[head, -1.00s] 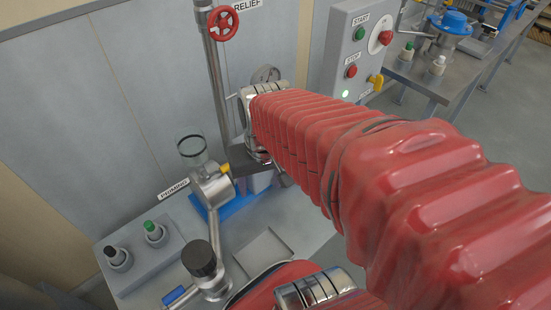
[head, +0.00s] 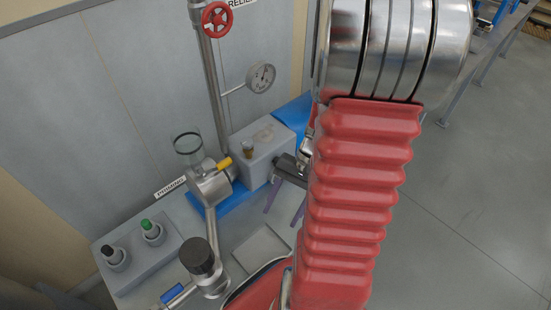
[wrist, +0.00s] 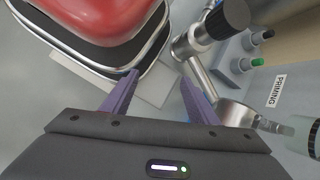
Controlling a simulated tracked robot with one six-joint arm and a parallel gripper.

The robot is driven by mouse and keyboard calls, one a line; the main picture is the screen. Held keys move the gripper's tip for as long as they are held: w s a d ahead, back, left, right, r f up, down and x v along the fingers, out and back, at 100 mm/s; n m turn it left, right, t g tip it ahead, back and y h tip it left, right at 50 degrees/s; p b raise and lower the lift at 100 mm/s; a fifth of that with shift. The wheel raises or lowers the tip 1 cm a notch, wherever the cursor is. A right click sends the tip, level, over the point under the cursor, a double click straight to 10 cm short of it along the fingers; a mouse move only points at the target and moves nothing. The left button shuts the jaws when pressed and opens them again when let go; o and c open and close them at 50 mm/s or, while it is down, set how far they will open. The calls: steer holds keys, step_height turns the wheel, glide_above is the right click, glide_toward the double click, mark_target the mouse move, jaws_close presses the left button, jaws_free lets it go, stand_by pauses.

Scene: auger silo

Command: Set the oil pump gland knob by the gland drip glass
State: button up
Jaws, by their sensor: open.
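I cannot tell for sure which part is the gland knob, and no drip glass can be made out for certain. A clear glass cup (head: 188,148) stands on the metal body beside the PRIMING label. My gripper (head: 286,204) is open and empty, in front of the block, with its purple fingers pointing down. In the wrist view my gripper (wrist: 157,82) shows nothing between its fingers.
A black round knob (head: 197,257) tops the pipework at the front. A grey box (head: 140,255) holds green and black buttons. A gauge (head: 261,77) and red handwheel (head: 219,19) are behind. A flat plate (head: 262,250) lies on the bench.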

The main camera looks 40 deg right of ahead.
steer(key=w+d+f+m+t+y, duration=0.2)
steer(key=d+f+m+t+y, duration=0.2)
steer(key=f+m+t, duration=0.85)
steer(key=w+d+f+m+t+h, duration=0.2)
steer(key=d+m+t+h, duration=0.4)
steer(key=d, duration=0.8)
steer(key=w+m+h, duration=0.1)
steer(key=m+h, duration=0.2)
steer(key=m, duration=0.1)
steer(key=shift+w+h, duration=0.15)
steer(key=shift+h, duration=0.25)
steer(key=w, duration=1.3)
steer(key=shift+w+a, duration=0.2)
steer(key=shift+w, duration=0.2)
steer(key=shift+c, duration=0.5)
